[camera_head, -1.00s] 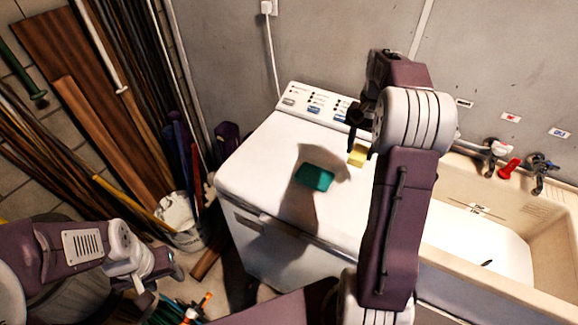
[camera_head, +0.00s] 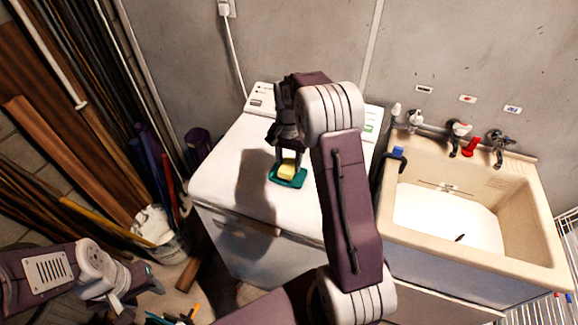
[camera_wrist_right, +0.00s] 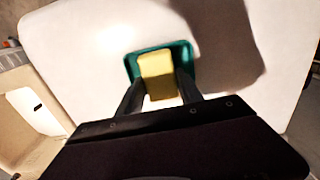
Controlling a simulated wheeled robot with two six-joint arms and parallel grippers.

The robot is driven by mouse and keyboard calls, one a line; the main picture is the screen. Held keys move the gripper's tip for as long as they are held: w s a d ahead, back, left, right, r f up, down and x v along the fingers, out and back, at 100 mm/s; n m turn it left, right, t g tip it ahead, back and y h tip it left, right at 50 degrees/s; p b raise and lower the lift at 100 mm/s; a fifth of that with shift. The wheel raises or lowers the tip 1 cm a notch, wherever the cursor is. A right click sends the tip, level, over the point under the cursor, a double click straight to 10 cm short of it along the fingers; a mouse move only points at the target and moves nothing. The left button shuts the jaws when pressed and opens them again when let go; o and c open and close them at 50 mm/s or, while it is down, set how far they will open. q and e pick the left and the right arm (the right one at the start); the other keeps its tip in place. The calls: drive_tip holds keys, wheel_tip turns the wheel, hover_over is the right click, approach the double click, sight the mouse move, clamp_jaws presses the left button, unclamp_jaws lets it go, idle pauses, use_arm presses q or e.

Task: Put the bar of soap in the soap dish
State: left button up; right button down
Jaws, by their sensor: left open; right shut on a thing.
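The yellow bar of soap (camera_head: 287,169) is between the fingers of my right gripper (camera_head: 288,160), which is shut on it. It also shows between the fingertips in the right wrist view (camera_wrist_right: 157,72). The green soap dish (camera_head: 288,178) lies on the white washing machine top, and the soap is over it. In the right wrist view the dish (camera_wrist_right: 186,56) shows around the soap. I cannot tell whether the soap touches the dish. My left gripper (camera_head: 140,274) is low at the left, away from the dish and soap; its fingers are hard to make out.
The white washing machine (camera_head: 225,180) has free room left of the dish. A beige utility sink (camera_head: 525,245) with taps stands at the right. A bucket (camera_head: 165,240) and leaning boards and poles stand at the left.

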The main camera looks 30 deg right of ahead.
sight(288, 164)
wheel_tip(288, 164, down, 2)
drive_tip(key=shift+f, duration=0.15)
drive_tip(key=c, duration=0.8)
unclamp_jaws()
drive_tip(key=shift+w, duration=0.1)
drive_tip(key=shift+o, duration=0.2)
wheel_tip(288, 164, up, 12)
drive_tip(key=s+a+f+n, duration=0.5)
drive_tip(key=s, duration=0.4)
drive_tip(key=s+a+f+n+t, duration=0.1)
drive_tip(key=s+a+f+n, duration=0.3)
drive_tip(key=s, duration=0.5)
drive_tip(key=shift+s+a+f+n+p, duration=0.4)
drive_tip(key=shift+a+f, duration=0.15)
drive_tip(key=shift+a, duration=0.6)
